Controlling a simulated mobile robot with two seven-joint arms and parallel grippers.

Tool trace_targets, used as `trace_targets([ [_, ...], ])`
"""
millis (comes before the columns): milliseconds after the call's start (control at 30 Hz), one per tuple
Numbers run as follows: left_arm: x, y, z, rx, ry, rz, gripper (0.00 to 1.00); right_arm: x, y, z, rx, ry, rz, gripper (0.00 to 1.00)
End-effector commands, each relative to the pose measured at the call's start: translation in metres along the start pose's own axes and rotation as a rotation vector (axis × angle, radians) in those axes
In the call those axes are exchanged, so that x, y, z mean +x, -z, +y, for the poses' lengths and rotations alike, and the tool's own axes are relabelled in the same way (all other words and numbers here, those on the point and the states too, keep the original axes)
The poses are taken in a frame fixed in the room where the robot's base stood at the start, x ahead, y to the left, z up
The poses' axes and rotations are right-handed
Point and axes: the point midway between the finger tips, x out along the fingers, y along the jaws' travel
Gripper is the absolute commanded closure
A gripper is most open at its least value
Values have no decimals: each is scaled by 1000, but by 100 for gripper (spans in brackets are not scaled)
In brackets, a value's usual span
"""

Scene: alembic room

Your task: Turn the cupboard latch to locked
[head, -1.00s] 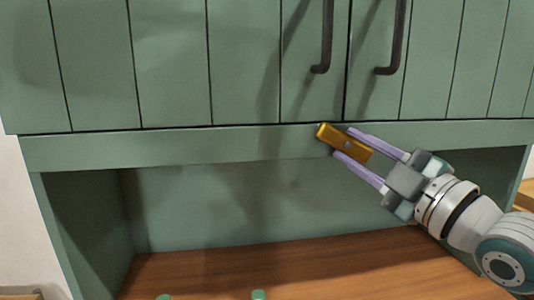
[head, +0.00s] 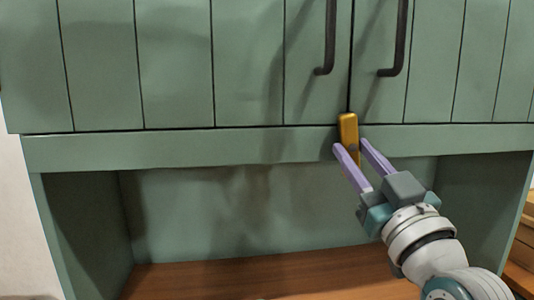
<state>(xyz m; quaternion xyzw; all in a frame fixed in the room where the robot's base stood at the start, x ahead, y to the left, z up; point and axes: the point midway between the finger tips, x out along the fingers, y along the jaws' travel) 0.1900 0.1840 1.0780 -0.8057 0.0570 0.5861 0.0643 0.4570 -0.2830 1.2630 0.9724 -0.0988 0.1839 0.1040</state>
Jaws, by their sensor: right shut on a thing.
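The cupboard (head: 172,70) is green, with two plank doors that are closed. The brass-coloured latch (head: 348,128) stands nearly upright on the rail below the doors. Its upper end overlaps the bottom edge of the doors at the seam between them. My right gripper (head: 349,145), with pale purple fingers, comes from the lower right. Its fingers are shut on the lower part of the latch, one on each side. My left gripper is not in view.
Two dark bar handles (head: 329,40) hang on the doors above the latch. Below the rail (head: 180,148) is an open recess with a wooden counter (head: 230,278). The visible counter is clear. A wooden piece of furniture (head: 521,255) stands at the far right.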

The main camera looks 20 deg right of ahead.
Motion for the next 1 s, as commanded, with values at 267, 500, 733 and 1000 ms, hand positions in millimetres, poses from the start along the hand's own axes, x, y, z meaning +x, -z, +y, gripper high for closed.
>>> trace_targets([
  [267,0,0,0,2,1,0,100,0,-1,-2,125,-51,-3,100],
  [500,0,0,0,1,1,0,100,0,-1,-2,165,-68,-3,100],
  [733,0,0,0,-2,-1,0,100,0,-1,-2,172,-71,-3,100],
  [1000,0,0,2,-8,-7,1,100,0,-1,-2,172,-70,-3,56],
])
